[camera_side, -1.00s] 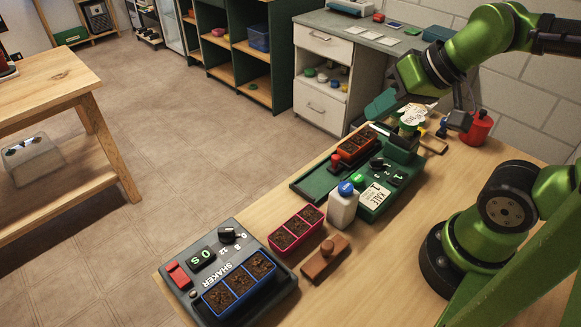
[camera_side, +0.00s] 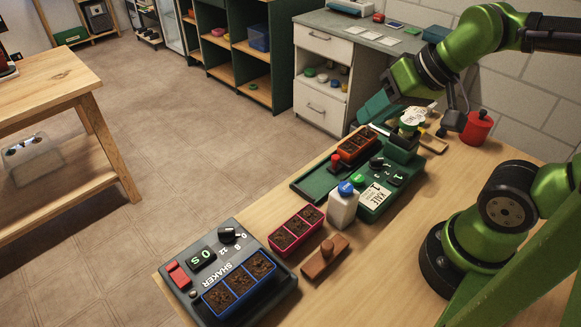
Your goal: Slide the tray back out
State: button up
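An orange-red seedling tray (camera_side: 357,144) with soil in its cells sits on the green machine's slide (camera_side: 317,184), towards its far end. A red knob (camera_side: 336,162) stands at the tray's near end. The green machine (camera_side: 377,193) has a dial, a display and a label beside the slide. My gripper (camera_side: 361,121) is above and just behind the tray's far end, pointing down to the left. I cannot tell whether it touches the tray, and its finger gap is not visible.
A white bottle with a blue cap (camera_side: 344,208) stands close in front of the machine. A pink tray (camera_side: 297,228), a brown wooden block (camera_side: 325,256) and the shaker (camera_side: 205,238) with a blue tray (camera_side: 238,283) are nearer. A red canister (camera_side: 477,129) stands at the back. The slide's near end is clear.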

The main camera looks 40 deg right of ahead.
jog(key=o, duration=0.3)
jog(key=w, duration=0.1)
jog(key=w+g, duration=0.1)
jog(key=w+f+m, duration=0.1)
jog(key=shift+w+d+g, duration=0.2)
jog(key=shift+d+g, duration=0.2)
jog(key=m+g+h, duration=0.2)
jog(key=m+g, duration=0.3)
jog(key=m, duration=1)
send_over(336, 157)
notch_tip(336, 157, down, 3)
notch_tip(336, 157, down, 16)
jog(key=shift+w+r, duration=0.1)
grip_shut()
